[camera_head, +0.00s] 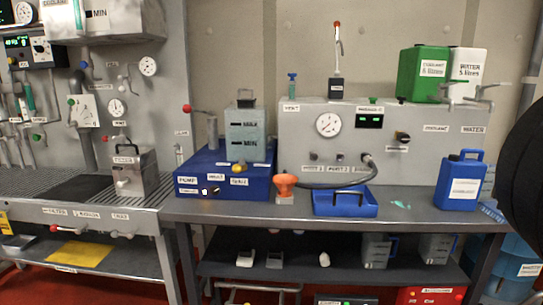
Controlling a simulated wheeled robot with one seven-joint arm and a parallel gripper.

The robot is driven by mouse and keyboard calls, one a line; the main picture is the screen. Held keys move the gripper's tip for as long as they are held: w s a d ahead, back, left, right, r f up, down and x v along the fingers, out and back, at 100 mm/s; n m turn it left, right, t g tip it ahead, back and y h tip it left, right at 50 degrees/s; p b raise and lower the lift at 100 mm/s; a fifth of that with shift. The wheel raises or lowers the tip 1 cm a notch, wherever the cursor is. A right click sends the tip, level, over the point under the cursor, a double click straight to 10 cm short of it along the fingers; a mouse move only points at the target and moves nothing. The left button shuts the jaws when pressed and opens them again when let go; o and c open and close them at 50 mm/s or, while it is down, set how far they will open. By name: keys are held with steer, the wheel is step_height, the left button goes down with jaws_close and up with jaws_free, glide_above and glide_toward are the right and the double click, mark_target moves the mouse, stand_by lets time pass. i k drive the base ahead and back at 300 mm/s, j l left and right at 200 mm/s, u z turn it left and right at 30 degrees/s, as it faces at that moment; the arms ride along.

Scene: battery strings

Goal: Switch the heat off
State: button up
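No control that I can clearly read as the heat switch shows. A small switch (209,191) sits on the front of the blue pump box (222,172). Switch positions cannot be told. My gripper is not in view.
A blue tray (345,211), an orange funnel-like piece (285,183) and a blue jug (461,181) stand on the right bench. Green (423,73) and white (469,72) canisters sit above. A large dark round shape fills the right edge. The floor is red.

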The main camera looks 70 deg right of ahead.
mark_target(215, 190)
steer(key=z, duration=1.3)
